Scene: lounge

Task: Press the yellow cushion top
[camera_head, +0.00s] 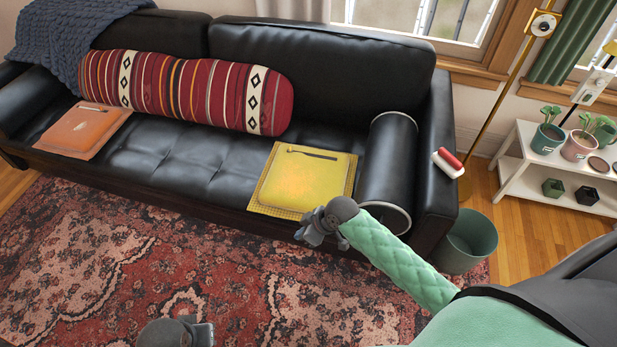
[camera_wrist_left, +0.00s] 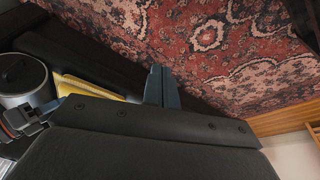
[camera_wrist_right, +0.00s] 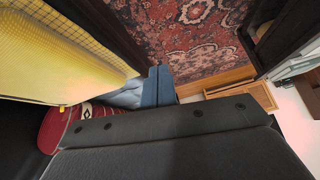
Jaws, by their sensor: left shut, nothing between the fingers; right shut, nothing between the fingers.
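The yellow cushion (camera_head: 302,179) lies flat on the right part of the black sofa seat, on a thin yellow mat (camera_head: 278,211). A dark strip lies on its top near the back edge. My right gripper (camera_head: 309,235) is shut and empty, just in front of the cushion's front right corner. In the right wrist view the yellow cushion (camera_wrist_right: 55,55) fills the upper left, close to the shut fingers (camera_wrist_right: 158,86). My left gripper (camera_head: 200,332) is at the bottom of the head view, over the rug and away from the sofa. Its fingers (camera_wrist_left: 162,87) are shut and empty.
An orange cushion (camera_head: 78,129) and a striped bolster (camera_head: 185,90) lie farther left. A green bin (camera_head: 467,242) stands beside the sofa.

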